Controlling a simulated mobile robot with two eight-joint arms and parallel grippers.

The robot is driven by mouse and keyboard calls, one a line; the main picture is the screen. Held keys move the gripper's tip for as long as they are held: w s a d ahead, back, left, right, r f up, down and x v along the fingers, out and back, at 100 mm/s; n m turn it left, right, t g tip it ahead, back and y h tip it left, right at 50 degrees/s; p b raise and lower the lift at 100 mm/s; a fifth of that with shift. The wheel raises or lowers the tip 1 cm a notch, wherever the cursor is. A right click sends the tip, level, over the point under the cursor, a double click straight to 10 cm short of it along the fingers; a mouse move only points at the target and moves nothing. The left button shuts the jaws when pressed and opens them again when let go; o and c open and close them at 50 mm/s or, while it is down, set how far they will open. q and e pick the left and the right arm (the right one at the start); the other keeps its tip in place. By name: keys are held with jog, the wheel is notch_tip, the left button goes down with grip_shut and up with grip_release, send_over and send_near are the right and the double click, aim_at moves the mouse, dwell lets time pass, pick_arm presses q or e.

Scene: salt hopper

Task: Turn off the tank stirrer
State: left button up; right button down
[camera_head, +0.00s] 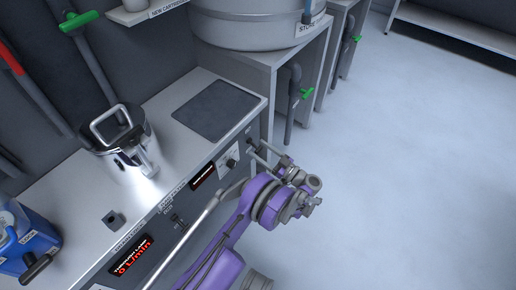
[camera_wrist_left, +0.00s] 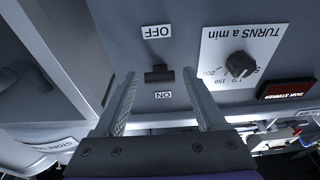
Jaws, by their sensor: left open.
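The switch (camera_wrist_left: 159,74) is a small dark lever on the grey front panel in the left wrist view, between upside-down OFF and ON labels. Its lever bar sits towards the ON side, but I cannot tell its tilt for certain. My left gripper (camera_wrist_left: 159,78) is open, with one finger on each side of the switch; contact is not clear. In the head view the left gripper (camera_head: 256,150) reaches the panel's right end. The speed dial (camera_wrist_left: 240,64) and red-lettered TANK STIRRER display (camera_wrist_left: 286,89) are right of the switch. My right gripper is not in view.
The counter (camera_head: 180,150) carries a metal pot (camera_head: 120,140), a dark plate (camera_head: 215,110) and a blue device (camera_head: 28,240). A large round tank (camera_head: 240,32) stands behind. A pipe with a green valve (camera_head: 306,94) is beyond the counter's end. The floor at right is clear.

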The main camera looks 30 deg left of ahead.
pick_arm(q)
jog(key=p+v, duration=0.1)
jog(key=v, duration=0.8)
jog(key=shift+d, duration=0.25)
